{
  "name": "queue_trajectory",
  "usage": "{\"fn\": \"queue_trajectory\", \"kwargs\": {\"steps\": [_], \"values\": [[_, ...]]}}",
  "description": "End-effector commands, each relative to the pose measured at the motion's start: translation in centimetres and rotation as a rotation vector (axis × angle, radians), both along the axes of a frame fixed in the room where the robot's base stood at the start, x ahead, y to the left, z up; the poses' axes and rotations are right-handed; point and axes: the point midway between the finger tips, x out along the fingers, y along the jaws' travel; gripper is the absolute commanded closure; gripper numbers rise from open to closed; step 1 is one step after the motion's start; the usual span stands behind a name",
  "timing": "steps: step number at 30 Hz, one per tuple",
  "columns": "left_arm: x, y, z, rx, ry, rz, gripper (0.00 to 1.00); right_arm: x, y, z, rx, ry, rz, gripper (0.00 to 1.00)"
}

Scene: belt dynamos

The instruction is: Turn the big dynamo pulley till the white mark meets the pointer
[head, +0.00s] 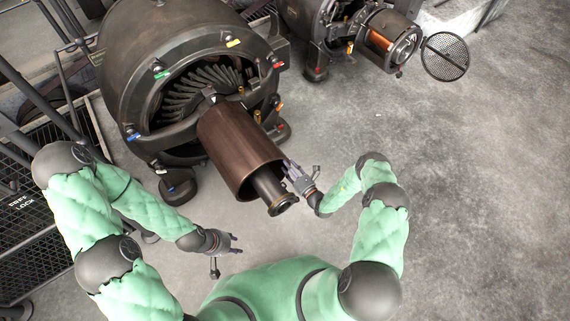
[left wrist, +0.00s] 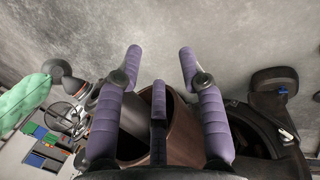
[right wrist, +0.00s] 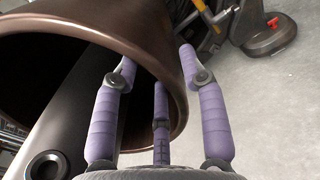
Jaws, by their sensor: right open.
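The big dynamo (head: 185,70) stands at the upper left in the head view, with its brown pulley (head: 235,145) pointing toward me. The pulley's open rim also fills much of the right wrist view (right wrist: 110,25). My right gripper (head: 295,175) is open at the pulley's right rim. In the right wrist view its fingers (right wrist: 158,65) spread around the rim edge; contact cannot be told. My left gripper (head: 235,242) is open and empty, low and apart from the pulley. A small pale spot (head: 212,98) shows near the pulley's back end; I cannot tell the white mark or the pointer.
A dark shaft end (head: 280,205) sticks out from the pulley. A smaller dynamo (head: 370,35) with a round mesh guard (head: 445,57) stands at the top right. Railings and a grated platform (head: 30,225) line the left. The concrete floor (head: 480,200) at the right is clear.

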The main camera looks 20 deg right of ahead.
Motion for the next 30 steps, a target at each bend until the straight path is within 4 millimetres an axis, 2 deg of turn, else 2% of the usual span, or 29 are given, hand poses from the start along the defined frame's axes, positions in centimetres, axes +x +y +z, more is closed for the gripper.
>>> {"fn": "queue_trajectory", "kwargs": {"steps": [6,18,21,23,30], "values": [[0.0,0.0,-1.0,0.000,0.000,0.000,0.60,2.2,0.9,-0.1,0.000,0.000,0.002,0.57],[0.0,0.0,-1.0,0.000,-0.001,0.000,0.60,2.8,1.0,0.0,0.001,0.000,0.000,0.57],[0.0,0.0,-1.0,0.000,-0.001,0.000,0.60,2.8,1.0,0.0,0.001,0.000,0.000,0.86],[0.0,0.0,-1.0,0.000,-0.001,0.000,0.60,2.8,1.0,0.0,0.001,0.000,0.000,1.00],[0.0,0.0,-1.0,0.000,0.000,0.000,0.60,2.8,1.0,0.1,-0.001,0.000,0.000,1.00]]}}
